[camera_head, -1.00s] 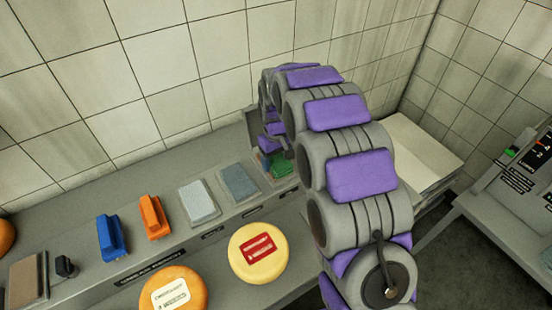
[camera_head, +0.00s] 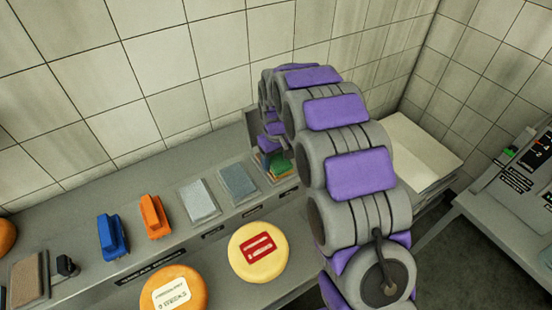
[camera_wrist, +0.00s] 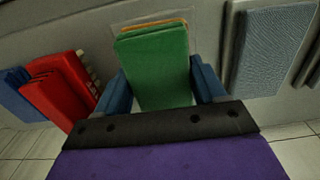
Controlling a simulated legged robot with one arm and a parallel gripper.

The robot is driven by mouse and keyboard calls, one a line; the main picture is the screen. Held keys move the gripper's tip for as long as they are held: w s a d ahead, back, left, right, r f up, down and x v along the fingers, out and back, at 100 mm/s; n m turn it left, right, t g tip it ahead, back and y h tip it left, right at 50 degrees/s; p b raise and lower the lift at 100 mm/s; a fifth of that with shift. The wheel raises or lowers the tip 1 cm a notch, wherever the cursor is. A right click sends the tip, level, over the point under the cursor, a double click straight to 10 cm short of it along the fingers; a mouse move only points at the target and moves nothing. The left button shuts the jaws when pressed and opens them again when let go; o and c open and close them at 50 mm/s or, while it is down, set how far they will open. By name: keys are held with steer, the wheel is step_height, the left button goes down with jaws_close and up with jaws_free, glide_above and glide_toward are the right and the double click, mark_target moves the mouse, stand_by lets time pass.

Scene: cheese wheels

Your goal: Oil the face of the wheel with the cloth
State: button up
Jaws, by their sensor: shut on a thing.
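My gripper (camera_wrist: 160,82) is shut on a flat green cloth-like pad (camera_wrist: 157,65), its blue fingers on either side. An orange layer shows behind the pad's far edge. The green pad (camera_head: 281,165) also shows in the head view at the right end of the back ledge, partly hidden by my arm. A pale yellow cheese wheel (camera_head: 270,272) with a red label lies in front of the ledge. An orange wheel (camera_head: 155,292) with a white label lies to its left, cut off by the frame.
A blue-grey pad (camera_head: 239,183), a light grey pad (camera_head: 199,201), an orange brush (camera_head: 154,217) and a blue brush (camera_head: 111,238) line the ledge. A brown board (camera_head: 28,279) is at far left. A red brush-like item (camera_wrist: 58,90) is close beside my gripper. A tiled wall rises behind.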

mark_target(277, 159)
steer(key=shift+r+p, duration=1.35)
steer(key=shift+r, duration=2.1)
